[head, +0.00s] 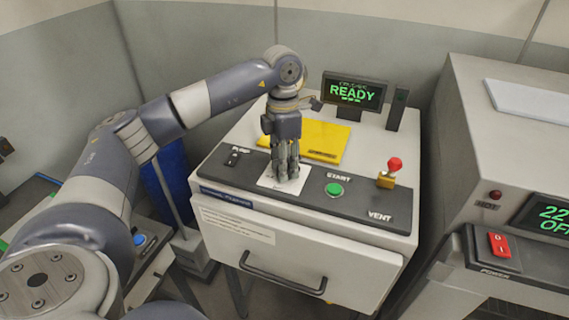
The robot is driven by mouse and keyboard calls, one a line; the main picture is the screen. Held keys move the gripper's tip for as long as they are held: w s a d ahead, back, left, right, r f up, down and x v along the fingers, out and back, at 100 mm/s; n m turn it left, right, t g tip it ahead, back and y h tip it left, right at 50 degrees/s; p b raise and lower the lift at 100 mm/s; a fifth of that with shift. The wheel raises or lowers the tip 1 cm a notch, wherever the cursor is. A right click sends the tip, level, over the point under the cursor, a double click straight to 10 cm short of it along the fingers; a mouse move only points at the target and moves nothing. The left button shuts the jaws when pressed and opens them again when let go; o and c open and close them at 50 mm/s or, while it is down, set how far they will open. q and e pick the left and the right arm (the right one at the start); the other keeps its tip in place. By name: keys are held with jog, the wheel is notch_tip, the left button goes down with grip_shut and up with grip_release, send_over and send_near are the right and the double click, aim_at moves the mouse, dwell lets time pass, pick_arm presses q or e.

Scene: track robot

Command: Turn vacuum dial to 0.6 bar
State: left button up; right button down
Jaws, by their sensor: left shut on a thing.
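My left gripper (285,172) reaches down onto the control panel (325,207) of the white machine in the head view. Its fingers are shut over a white dial plate (269,183), on a thing between them that they hide. That thing sits where a dial would be, but I cannot see the dial or its pointer setting. The plate's markings are too small to read. A display (353,92) at the back of the machine reads READY in green. My right gripper is not in view.
On the panel are a pump switch (233,158), a green START button (334,189) and a red-knobbed VENT valve (394,165). A yellow sheet (318,138) lies behind the gripper. Another machine with a red switch (499,245) stands at right. A drawer handle (281,275) juts out in front.

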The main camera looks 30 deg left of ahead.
pick_arm(q)
jog(key=shift+w+r, duration=0.1)
jog(key=shift+r, duration=0.05)
jog(key=o, duration=1.1)
jog(key=r, duration=1.1)
jog(key=shift+w+a+r, duration=0.15)
jog(key=shift+a+r, duration=0.15)
jog(key=shift+r, duration=0.1)
